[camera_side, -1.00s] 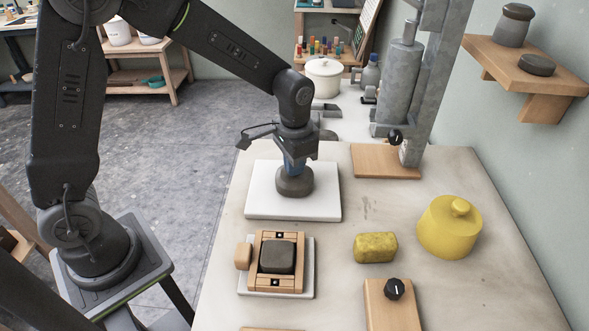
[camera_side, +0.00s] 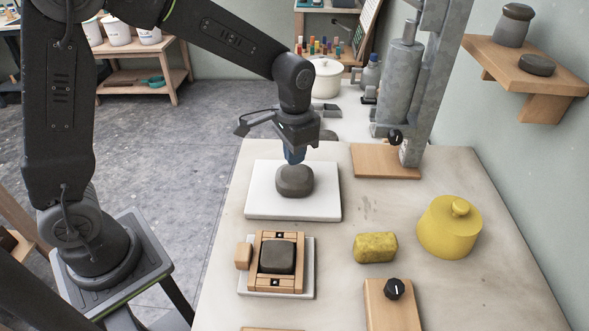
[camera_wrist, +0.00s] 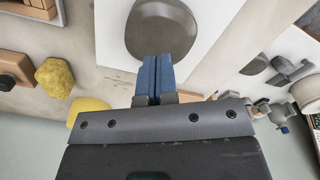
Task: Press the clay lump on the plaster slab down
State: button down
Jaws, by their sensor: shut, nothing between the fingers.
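The dark grey clay lump (camera_side: 294,181) sits on the white plaster slab (camera_side: 262,205) in the side view, low and rounded. The shut fingertips (camera_wrist: 156,58) overlap the lump's edge in the wrist view.
A wooden mould (camera_side: 259,241) holding a dark block lies in front of the slab. A yellow sponge (camera_side: 375,247) and a yellow lidded pot (camera_side: 450,226) are to the right. A grey upright press (camera_side: 398,95) stands behind. Bare table lies between slab and pot.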

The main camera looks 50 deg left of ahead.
aim_at(295, 174)
jog(key=shift+f, duration=0.15)
jog(key=shift+f, duration=1.55)
jog(key=shift+r, duration=1.5)
jog(key=shift+r, duration=3)
